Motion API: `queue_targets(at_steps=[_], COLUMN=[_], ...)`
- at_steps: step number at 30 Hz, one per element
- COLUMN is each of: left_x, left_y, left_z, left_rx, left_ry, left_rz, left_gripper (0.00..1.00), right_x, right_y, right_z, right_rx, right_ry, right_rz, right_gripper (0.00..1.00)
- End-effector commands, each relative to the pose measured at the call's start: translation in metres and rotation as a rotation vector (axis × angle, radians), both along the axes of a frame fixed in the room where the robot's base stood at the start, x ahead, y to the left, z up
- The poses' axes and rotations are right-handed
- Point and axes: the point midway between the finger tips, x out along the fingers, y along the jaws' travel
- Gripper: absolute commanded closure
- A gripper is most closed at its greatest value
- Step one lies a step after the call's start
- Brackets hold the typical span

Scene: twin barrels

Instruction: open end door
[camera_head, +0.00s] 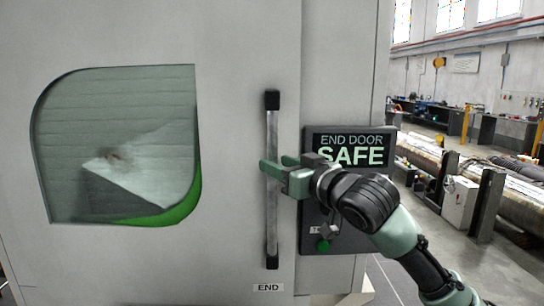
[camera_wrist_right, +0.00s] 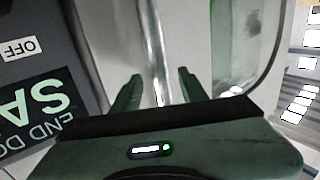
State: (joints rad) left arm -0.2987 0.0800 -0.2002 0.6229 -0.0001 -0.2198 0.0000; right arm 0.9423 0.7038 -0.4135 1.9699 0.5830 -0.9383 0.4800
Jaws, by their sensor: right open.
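The end door (camera_head: 235,190) is a light grey panel with a rounded window (camera_head: 120,145), and it looks closed. Its vertical metal handle bar (camera_head: 272,225) has black end mounts and stands at the door's right side, above an "END" label (camera_head: 268,287). My right gripper (camera_head: 270,169) is at the middle of the handle, reaching in from the right. In the right wrist view the handle bar (camera_wrist_right: 157,50) runs between the two open green fingers (camera_wrist_right: 160,85), with gaps on both sides. My left gripper is in neither view.
A dark control panel (camera_head: 350,135) reading "END DOOR SAFE" is mounted right of the handle, partly hidden by my right arm. A green button (camera_head: 323,246) sits below. Workshop floor and large metal cylinders (camera_head: 430,155) lie to the right.

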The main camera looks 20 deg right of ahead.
Motion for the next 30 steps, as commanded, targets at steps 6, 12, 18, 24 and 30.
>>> queue_targets(at_steps=[6,12,18,24,30], left_x=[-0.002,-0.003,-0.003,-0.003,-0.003], left_y=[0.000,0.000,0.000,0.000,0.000], left_z=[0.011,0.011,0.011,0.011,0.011], left_rx=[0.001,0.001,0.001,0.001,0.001], left_ry=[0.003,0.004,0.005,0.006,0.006], left_rz=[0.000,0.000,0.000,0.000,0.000], left_gripper=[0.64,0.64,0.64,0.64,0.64], right_x=[0.023,0.027,0.027,0.027,0.027], right_y=[0.007,0.009,0.009,0.009,0.009], right_z=[0.001,-0.001,-0.001,-0.001,-0.001], right_rx=[0.000,-0.002,-0.002,-0.002,-0.001], right_ry=[0.000,-0.001,-0.001,-0.001,0.000], right_rz=[0.000,0.000,0.000,0.000,-0.001], right_gripper=[0.57,0.57,0.76,1.00,1.00])
